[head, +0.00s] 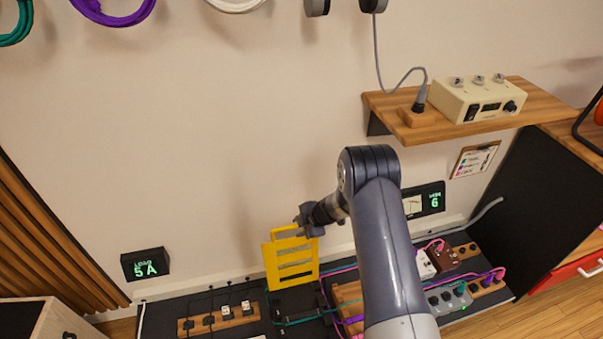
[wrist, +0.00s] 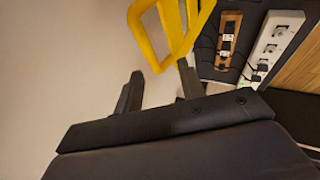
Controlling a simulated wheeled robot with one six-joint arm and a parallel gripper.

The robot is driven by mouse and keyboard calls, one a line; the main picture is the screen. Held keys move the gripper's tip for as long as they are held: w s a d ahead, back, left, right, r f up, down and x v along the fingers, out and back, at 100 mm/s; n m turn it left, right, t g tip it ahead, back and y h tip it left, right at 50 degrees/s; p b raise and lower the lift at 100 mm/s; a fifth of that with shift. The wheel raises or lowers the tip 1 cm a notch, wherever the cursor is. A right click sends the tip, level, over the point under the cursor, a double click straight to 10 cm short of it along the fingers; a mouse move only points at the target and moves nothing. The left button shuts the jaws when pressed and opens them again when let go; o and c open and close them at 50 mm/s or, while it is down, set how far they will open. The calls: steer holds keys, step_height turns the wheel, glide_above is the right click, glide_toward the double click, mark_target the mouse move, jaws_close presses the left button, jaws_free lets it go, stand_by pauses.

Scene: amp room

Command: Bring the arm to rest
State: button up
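My gripper (head: 308,222) is at the end of my bent arm, close to the upper right corner of a yellow slotted panel (head: 271,266). In the wrist view my gripper (wrist: 160,88) has its two dark fingers spread apart, with nothing visibly clamped between them. The yellow panel (wrist: 146,38) is just beyond the fingertips there. I cannot tell whether a finger touches it.
A wooden shelf (head: 400,106) with a beige control box (head: 476,98) juts from the wall at right. Power strips (head: 218,319) and cables lie along the low black bench. Load displays (head: 145,264) are on the wall. Open wall lies left of my gripper.

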steer(key=x, duration=0.5)
steer(key=shift+f, duration=0.15)
